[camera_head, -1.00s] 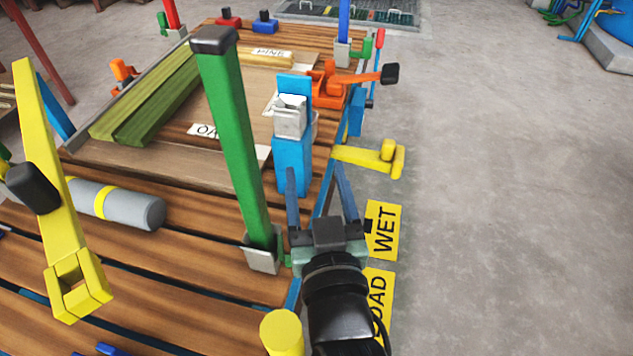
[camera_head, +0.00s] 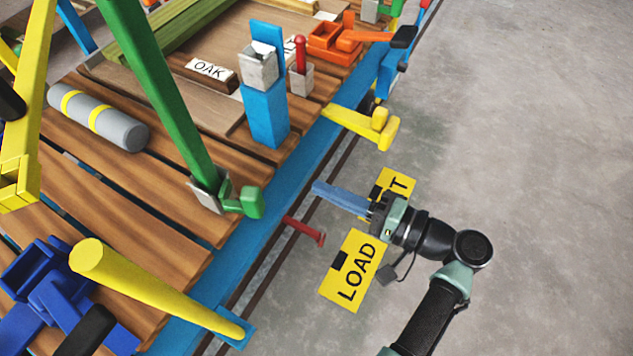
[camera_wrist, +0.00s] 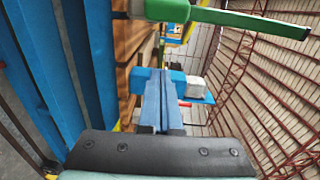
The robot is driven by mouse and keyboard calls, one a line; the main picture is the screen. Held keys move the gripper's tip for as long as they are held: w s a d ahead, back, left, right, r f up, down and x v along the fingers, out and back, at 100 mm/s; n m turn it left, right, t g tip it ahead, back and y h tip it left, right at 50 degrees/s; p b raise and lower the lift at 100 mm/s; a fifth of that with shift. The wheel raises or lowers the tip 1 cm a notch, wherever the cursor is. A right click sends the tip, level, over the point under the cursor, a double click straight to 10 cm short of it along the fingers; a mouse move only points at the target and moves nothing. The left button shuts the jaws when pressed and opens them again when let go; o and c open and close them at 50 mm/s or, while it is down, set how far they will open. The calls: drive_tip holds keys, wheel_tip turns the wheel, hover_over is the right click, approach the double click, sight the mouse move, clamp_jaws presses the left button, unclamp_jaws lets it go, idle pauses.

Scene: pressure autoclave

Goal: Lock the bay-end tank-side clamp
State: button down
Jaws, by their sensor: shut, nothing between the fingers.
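The labels do not show which clamp is the bay-end tank-side one. An orange clamp (camera_head: 328,42) with a black-tipped handle (camera_head: 403,37) lying out to the right sits at the deck's far right edge. A blue clamp (camera_head: 45,290) with a black grip (camera_head: 88,330) is at the near left. A yellow upright arm with a black grip (camera_head: 10,100) is cut off at the left edge. My gripper (camera_head: 316,187) is shut and empty beside the deck's right edge, its blue fingers pointing left. In the wrist view its fingers (camera_wrist: 158,88) lie together before a blue post.
A blue post (camera_head: 265,117) with a metal head, a leaning green post (camera_head: 160,100) and a yellow side bracket (camera_head: 360,125) stand near the blue edge rail. A red peg (camera_head: 305,230) juts out below my gripper. Yellow LOAD sign (camera_head: 357,270) lies beside it. Floor at right is clear.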

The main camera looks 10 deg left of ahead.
sight(241, 193)
drive_tip(key=s+x, duration=0.1)
drive_tip(key=x, duration=0.9)
drive_tip(key=shift+s+d+r+y, duration=0.15)
drive_tip(key=shift+s+r, duration=0.1)
drive_tip(key=shift+s, duration=0.7)
drive_tip(key=shift+s+a+r+y, duration=0.15)
drive_tip(key=shift+s+r, duration=0.1)
drive_tip(key=shift+s, duration=0.7)
drive_tip(key=shift+d, duration=0.1)
